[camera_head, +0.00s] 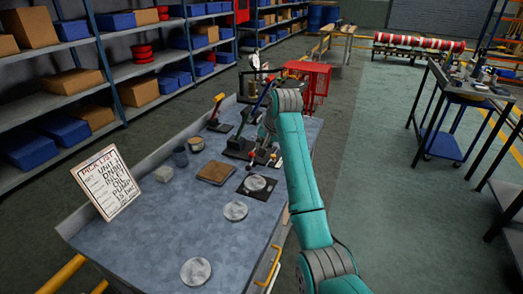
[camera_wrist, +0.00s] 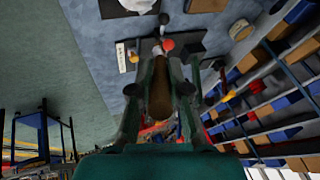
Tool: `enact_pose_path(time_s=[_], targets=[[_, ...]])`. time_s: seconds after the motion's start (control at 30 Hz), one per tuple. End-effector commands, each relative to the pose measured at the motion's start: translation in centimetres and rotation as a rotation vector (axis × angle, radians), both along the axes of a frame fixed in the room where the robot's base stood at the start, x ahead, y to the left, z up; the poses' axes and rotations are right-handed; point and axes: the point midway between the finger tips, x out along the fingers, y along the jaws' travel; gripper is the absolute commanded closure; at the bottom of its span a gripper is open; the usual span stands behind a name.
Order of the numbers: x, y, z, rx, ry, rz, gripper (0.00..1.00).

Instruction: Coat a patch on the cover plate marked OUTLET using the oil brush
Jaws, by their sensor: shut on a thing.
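In the wrist view my gripper (camera_wrist: 160,78) is shut on a brown, rounded handle, which I take to be the oil brush (camera_wrist: 160,98). Its far end points toward the bench, and I cannot make out the bristles. In the head view my gripper is mostly hidden behind my arm, over the lever stands. Pale round plates lie on the bench: one on a dark square base (camera_head: 255,183), one in the middle (camera_head: 235,211) and one at the front (camera_head: 196,271). No OUTLET marking is readable, so I cannot tell which is the cover plate.
A lever with a red knob (camera_wrist: 168,45) stands close to the brush's far end. The front-left bench top is clear.

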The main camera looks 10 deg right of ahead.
Motion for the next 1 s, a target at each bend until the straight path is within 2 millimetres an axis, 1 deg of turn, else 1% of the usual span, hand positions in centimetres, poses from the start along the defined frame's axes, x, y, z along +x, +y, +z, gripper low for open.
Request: enact_pose_path(time_s=[0.3,0.43,0.6,0.77,0.87,1.0], targets=[[-1.9,-0.6,2.3,0.230,0.057,-0.368,1.00],[-2.6,-0.7,3.0,0.303,0.075,-0.483,1.00],[-3.0,-0.8,3.4,0.353,0.091,-0.566,1.00],[-3.1,-0.8,3.0,0.363,0.094,-0.581,1.00],[-3.1,-0.8,2.3,0.362,0.095,-0.580,1.00],[-3.1,-0.8,1.0,0.361,0.095,-0.579,1.00]])
